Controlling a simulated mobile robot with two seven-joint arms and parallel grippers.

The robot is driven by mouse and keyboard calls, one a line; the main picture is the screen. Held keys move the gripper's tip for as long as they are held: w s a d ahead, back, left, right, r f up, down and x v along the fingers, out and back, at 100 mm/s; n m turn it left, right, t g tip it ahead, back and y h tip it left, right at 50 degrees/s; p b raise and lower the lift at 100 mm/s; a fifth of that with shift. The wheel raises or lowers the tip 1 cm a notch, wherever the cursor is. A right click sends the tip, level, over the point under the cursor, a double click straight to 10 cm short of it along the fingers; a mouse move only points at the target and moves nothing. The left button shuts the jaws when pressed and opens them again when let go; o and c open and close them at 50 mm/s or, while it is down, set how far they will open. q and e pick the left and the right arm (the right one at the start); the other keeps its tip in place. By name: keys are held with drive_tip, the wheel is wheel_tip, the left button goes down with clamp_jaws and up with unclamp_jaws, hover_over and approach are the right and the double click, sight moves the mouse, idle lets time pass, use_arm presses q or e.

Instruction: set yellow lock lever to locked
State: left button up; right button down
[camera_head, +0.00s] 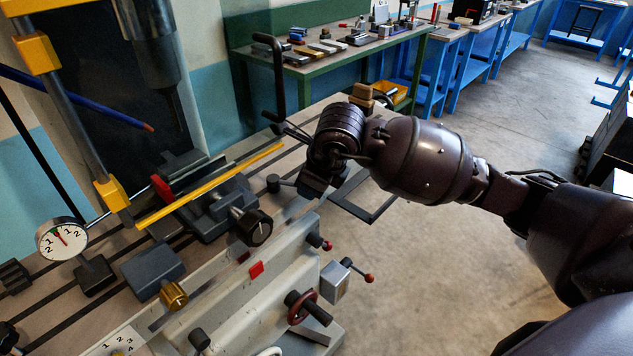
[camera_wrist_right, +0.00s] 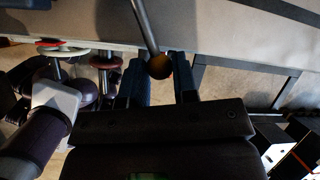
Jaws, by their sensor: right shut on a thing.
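In the right wrist view, a lever (camera_wrist_right: 145,25) with a grey metal rod and an orange-yellow ball knob (camera_wrist_right: 159,67) comes down from the pale machine edge. My right gripper (camera_wrist_right: 161,78) has its two dark fingers on either side of the knob and is shut on it. In the head view, my right gripper (camera_head: 318,187) is low at the right end of the machine table, beside the handwheel side. There the arm and gripper hide the yellow knob, and the lever's setting cannot be read. My left gripper is in neither view.
A vise (camera_head: 215,205) with a long yellow bar (camera_head: 215,185) across it stands left of my gripper. A dial gauge (camera_head: 62,240) is at the far left. A red-knobbed handle (camera_head: 357,270) and a red-rimmed handwheel (camera_head: 304,307) stick out in front. Open floor lies right.

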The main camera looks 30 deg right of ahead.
drive_tip(key=c, duration=0.9)
unclamp_jaws()
drive_tip(key=p+v, duration=0.1)
drive_tip(key=v, duration=0.9)
drive_tip(key=shift+s+r+p, duration=0.15)
drive_tip(key=shift+r+p, duration=0.2)
